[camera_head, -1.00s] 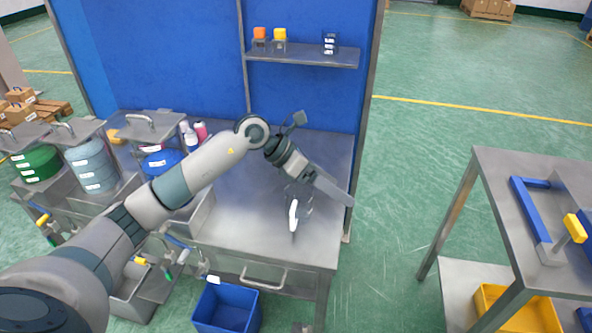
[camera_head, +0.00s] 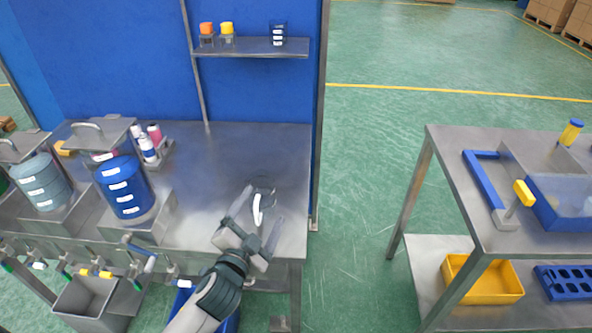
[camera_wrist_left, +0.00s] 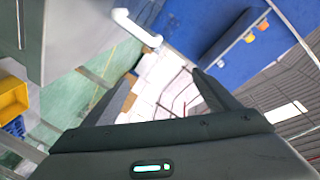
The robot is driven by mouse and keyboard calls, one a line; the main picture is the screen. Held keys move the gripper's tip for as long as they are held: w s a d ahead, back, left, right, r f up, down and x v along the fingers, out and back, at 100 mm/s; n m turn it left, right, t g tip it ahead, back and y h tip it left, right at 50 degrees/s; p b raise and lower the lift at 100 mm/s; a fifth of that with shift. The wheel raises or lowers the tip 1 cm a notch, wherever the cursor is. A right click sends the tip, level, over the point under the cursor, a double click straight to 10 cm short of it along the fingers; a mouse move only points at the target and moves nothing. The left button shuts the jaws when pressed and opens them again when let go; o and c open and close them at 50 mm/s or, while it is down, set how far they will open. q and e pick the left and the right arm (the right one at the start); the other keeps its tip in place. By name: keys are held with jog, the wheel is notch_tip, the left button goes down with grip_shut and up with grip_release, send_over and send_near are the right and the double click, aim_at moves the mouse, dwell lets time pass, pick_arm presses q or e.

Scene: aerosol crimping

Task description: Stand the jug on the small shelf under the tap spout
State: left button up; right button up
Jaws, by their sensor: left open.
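The jug (camera_head: 266,188) is clear, with a white handle (camera_head: 257,209), and stands on the steel bench near its front right corner. My left gripper (camera_head: 256,220) is open in front of the jug, with its fingers pointing at the handle and apart on either side of its near end. In the left wrist view the white handle (camera_wrist_left: 135,27) shows beyond the fingers, with nothing between them. Several taps (camera_head: 140,255) line the bench front. A grey shelf or tray (camera_head: 122,302) sits low under them at the left. My right gripper is not in view.
A blue drum (camera_head: 125,185) and a grey-blue drum (camera_head: 42,182) stand on the bench at left. A blue bin (camera_head: 232,322) is below the bench front. A second table (camera_head: 455,160) stands right across open floor. The bench middle is clear.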

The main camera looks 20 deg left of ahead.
pick_arm(q)
jog(key=s+f+n+g, duration=0.6)
jog(key=s+f+g, duration=0.5)
jog(key=s+f, duration=1.3)
jog(key=s+f+g, duration=0.1)
jog(key=s+f, duration=0.2)
jog(key=f, duration=0.6)
jog(key=s+d+f+g, duration=0.1)
jog(key=s+f, duration=0.2)
jog(key=f, duration=0.6)
jog(key=s+f+g, duration=0.1)
jog(key=s+f, duration=0.2)
jog(key=f, duration=0.6)
jog(key=s+a+f+g, duration=0.1)
jog(key=s+f+g, duration=0.1)
jog(key=s+f, duration=1.1)
jog(key=s, duration=0.4)
jog(key=shift+s+a, duration=0.25)
jog(key=shift+a, duration=0.1)
